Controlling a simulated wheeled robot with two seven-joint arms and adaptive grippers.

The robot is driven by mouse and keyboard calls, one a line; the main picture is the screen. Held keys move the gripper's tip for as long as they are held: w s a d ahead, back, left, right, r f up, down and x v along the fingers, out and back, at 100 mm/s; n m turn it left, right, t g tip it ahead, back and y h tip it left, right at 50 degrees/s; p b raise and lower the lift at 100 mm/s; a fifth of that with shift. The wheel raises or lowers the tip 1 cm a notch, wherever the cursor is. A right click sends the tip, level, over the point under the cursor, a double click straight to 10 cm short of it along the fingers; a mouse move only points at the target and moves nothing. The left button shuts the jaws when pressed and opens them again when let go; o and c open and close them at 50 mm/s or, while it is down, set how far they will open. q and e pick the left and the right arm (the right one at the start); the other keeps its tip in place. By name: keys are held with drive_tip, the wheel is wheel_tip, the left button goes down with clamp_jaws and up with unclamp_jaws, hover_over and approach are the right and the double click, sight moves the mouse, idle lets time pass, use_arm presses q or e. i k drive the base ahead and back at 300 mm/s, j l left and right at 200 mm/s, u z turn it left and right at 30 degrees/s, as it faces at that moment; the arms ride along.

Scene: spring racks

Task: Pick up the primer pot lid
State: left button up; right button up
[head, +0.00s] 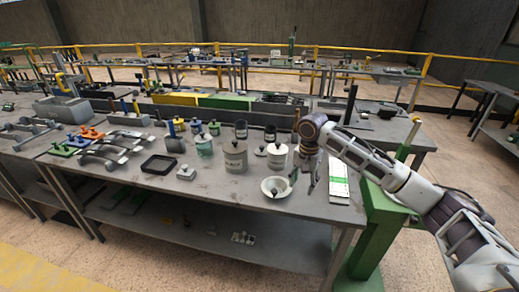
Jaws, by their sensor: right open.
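A grey-beige pot (236,162) with dark lettering and a knobbed top stands near the middle of the workbench; the lettering is too small to read surely. A paler pot (277,161) stands to its right, also with a knobbed top. A small pale knobbed lid (261,151) shows between and behind the two pots. I cannot tell which lid is the primer one. My right gripper (304,181) points down, open and empty, just right of the paler pot and above the bench. My left gripper is not in view.
A white bowl (275,188) sits at the bench front, left of my right gripper. A white and green strip (339,185) lies to the right. Dark cups (241,129) stand behind the pots. A black tray (159,164) and grey brackets fill the left. A green post (379,225) stands at right.

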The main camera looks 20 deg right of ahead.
sight(262, 151)
drive_tip(key=i, duration=1.5)
